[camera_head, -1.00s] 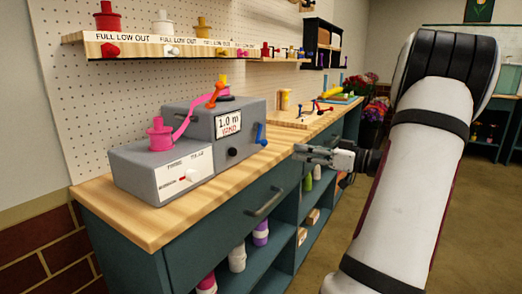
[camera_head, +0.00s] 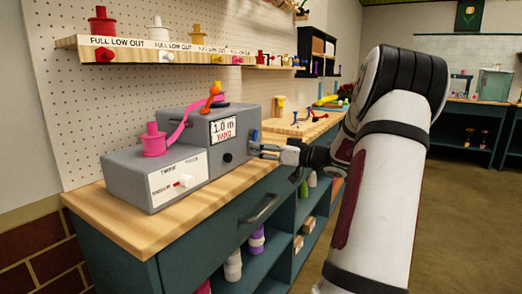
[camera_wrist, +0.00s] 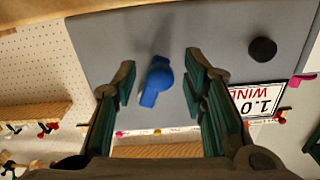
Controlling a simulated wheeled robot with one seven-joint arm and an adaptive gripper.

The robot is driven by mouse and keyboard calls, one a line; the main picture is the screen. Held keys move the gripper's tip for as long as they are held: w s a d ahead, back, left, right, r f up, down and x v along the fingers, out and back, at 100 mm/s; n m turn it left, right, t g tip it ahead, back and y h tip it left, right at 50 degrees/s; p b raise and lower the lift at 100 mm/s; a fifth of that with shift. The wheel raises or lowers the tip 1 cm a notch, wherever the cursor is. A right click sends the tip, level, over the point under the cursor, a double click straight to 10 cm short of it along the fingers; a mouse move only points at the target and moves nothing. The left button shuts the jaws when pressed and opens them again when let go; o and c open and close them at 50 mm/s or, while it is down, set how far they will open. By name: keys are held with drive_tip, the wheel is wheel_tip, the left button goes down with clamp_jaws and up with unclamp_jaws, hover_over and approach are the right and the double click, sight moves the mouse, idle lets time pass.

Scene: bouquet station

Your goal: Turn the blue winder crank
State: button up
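The grey winder machine (camera_head: 200,165) stands on the wooden counter. Its front panel shows a label reading 1.0 m and WIND. The blue winder crank (camera_head: 254,138) is on the machine's right end, partly hidden by my fingers in the head view. In the wrist view the blue crank (camera_wrist: 157,80) lies between my two fingers, with a gap on each side. My gripper (camera_head: 262,150) is open at the crank, and it also shows in the wrist view (camera_wrist: 158,85). I see no finger touching the crank.
A black knob (camera_wrist: 262,50) is on the same machine face. A pink spool (camera_head: 154,140) with a pink ribbon is on the left part of the machine. A shelf (camera_head: 130,52) with spools hangs above. The counter (camera_head: 140,228) is bare in front.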

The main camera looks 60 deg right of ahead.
drive_tip(key=shift+c, duration=0.6)
clamp_jaws()
drive_tip(key=shift+a, duration=0.15)
